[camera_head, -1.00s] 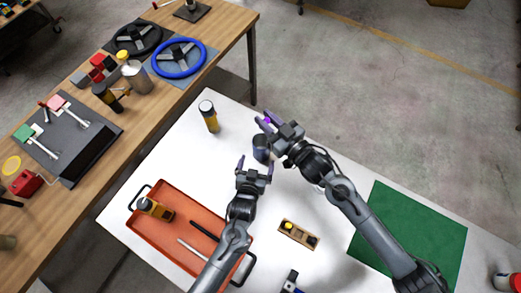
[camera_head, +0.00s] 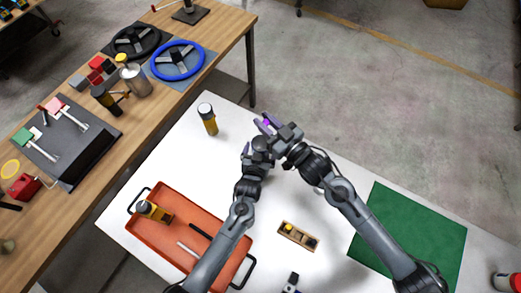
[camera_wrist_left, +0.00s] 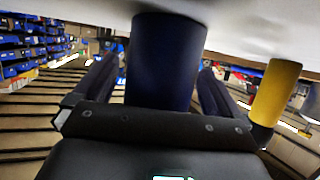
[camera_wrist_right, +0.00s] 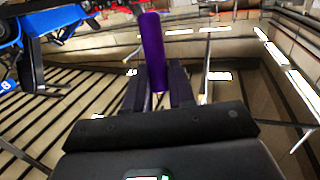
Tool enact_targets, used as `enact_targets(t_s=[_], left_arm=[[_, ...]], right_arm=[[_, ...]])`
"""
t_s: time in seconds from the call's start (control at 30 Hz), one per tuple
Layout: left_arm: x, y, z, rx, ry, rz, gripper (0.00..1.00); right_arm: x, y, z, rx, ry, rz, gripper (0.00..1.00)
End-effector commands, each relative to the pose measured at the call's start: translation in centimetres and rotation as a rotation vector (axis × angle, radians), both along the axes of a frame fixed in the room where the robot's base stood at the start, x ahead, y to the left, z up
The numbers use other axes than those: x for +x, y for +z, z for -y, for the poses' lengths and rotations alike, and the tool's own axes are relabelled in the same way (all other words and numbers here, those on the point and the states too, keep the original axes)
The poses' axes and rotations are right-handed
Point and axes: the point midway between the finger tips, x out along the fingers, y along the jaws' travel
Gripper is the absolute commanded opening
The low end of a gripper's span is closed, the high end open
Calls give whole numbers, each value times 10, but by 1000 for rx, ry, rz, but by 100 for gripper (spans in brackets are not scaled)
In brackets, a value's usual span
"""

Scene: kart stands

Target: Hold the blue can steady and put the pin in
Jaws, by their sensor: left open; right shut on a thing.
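The dark blue can (camera_wrist_left: 165,62) stands between the spread fingers of my left gripper (camera_wrist_left: 157,78) in the left wrist view. A gap shows beside the can, and the jaws are open around it. In the head view my left gripper (camera_head: 258,150) largely hides the can. My right gripper (camera_head: 265,123) is just above and to the right of the left one there. It is shut on the purple pin (camera_wrist_right: 152,50), which sticks up from between its fingers in the right wrist view. A bit of the pin (camera_head: 267,122) shows in the head view.
An orange tray (camera_head: 150,232) with tools lies at front left.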

Motion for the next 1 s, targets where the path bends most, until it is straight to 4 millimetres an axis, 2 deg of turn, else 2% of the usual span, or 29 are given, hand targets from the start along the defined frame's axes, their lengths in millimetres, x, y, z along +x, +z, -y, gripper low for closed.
enact_targets(t_s=[0.03,0.3,0.4,0.67,1.0], left_arm=[[0,0,0,0,0,0,95],[0,0,0,0,0,-1,54],[0,0,0,0,0,-1,42],[0,0,0,0,0,-1,42],[0,0,0,0,0,-1,42]], right_arm=[[0,0,0,1,0,1,0],[0,0,0,1,0,1,0],[0,0,0,1,0,1,0],[0,-8,0,1,0,-1,0],[0,-32,0,1,-1,-2,0]])
